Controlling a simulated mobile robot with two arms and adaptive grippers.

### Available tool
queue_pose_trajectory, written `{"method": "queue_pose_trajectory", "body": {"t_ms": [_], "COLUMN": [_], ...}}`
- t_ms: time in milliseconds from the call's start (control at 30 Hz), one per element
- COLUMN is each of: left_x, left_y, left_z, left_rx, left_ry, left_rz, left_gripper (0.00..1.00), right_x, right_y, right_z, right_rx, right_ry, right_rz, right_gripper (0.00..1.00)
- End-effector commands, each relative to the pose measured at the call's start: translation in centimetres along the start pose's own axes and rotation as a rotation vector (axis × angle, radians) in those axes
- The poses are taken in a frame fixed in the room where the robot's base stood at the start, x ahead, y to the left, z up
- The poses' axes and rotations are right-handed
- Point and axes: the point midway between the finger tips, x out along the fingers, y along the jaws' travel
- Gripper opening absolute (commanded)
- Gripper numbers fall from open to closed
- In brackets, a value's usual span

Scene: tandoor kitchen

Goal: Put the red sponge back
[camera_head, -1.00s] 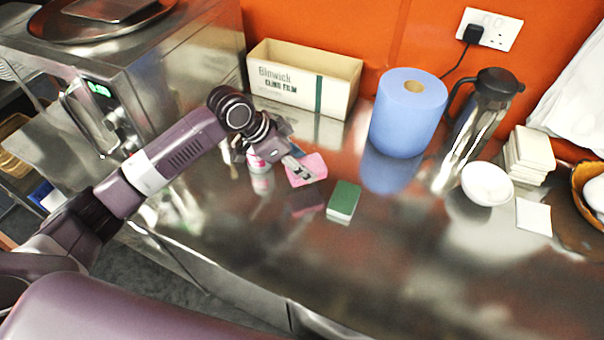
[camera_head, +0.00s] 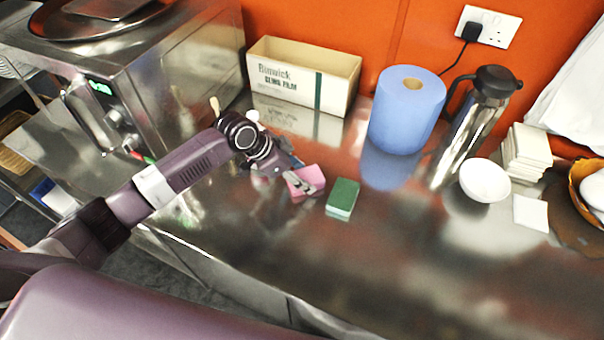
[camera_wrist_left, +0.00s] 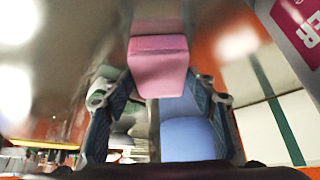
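The red sponge, which looks pink (camera_head: 306,180), is at the tip of my left gripper (camera_head: 290,180), low over the steel counter and left of a green sponge (camera_head: 343,196). In the left wrist view the pink sponge (camera_wrist_left: 158,66) sits between the two fingertips of my left gripper (camera_wrist_left: 160,82), with the fingers close against its sides. I cannot tell whether its underside touches the counter. The green sponge lies flat, a small gap to the right. My right gripper is not in view.
A cling film box (camera_head: 303,75), a blue paper roll (camera_head: 406,110) and a steel flask (camera_head: 474,125) stand along the back. A white bowl (camera_head: 484,181) and stacked pale squares (camera_head: 527,152) are at the right. The front counter (camera_head: 400,265) is clear.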

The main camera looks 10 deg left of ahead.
Motion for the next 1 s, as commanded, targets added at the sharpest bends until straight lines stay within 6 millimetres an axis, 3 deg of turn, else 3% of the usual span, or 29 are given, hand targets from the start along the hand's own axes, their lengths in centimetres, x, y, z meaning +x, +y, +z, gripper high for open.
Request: {"method": "queue_pose_trajectory", "body": {"t_ms": [467, 1000], "left_x": [-0.8, -10.8], "left_y": [-0.1, -0.1], "left_z": [-0.2, -0.1], "left_rx": [0.000, 0.001], "left_ry": [0.001, 0.001], "left_rz": [-0.002, -0.002], "left_gripper": [0.63, 0.63], "right_x": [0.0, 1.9], "right_y": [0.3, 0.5], "right_z": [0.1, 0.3], "right_rx": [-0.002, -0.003], "right_ry": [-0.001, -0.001], "right_rz": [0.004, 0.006], "right_gripper": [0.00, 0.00]}}
